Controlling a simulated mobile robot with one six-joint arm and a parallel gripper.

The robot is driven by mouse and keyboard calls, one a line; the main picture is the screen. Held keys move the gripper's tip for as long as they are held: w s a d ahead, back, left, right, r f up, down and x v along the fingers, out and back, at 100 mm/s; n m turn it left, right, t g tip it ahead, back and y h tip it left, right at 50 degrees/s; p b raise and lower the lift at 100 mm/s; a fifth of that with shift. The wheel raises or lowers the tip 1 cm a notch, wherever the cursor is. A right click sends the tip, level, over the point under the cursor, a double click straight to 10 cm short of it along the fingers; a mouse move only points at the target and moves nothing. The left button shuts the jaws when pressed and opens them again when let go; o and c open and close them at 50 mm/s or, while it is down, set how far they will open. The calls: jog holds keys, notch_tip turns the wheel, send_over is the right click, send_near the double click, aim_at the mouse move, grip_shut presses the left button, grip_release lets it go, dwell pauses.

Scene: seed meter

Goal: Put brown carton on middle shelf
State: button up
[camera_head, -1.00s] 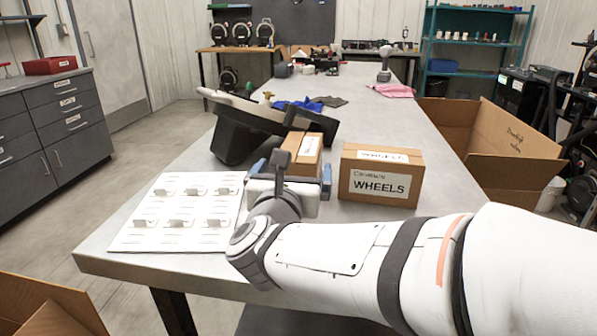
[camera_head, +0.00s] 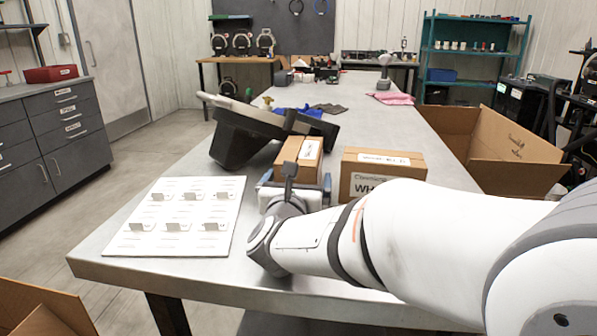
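A small brown carton (camera_head: 288,151) with a white label on top sits on the grey workbench in the camera_head view. My gripper (camera_head: 294,184) is at its near end, with one finger toward each side. The arm and gripper body hide the carton's lower near part, so I cannot tell whether the fingers touch it. A larger brown carton (camera_head: 416,165) marked with a "WH" label stands just right, partly hidden by my arm. A teal shelf unit (camera_head: 427,50) stands at the back right, its middle shelf (camera_head: 470,51) holding small items.
A dark tilted bin-like device (camera_head: 232,145) stands close behind-left of the small carton. A white board with small holders (camera_head: 185,215) lies on the workbench (camera_head: 225,272). An open cardboard box (camera_head: 515,150) stands right of the bench. Floor (camera_head: 165,150) at left is clear.

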jog(key=shift+r, duration=0.1)
jog(key=c, duration=1.5)
jog(key=shift+r+b, duration=0.25)
jog(key=shift+b, duration=0.15)
jog(key=shift+c, duration=0.3)
jog(key=shift+s, duration=0.1)
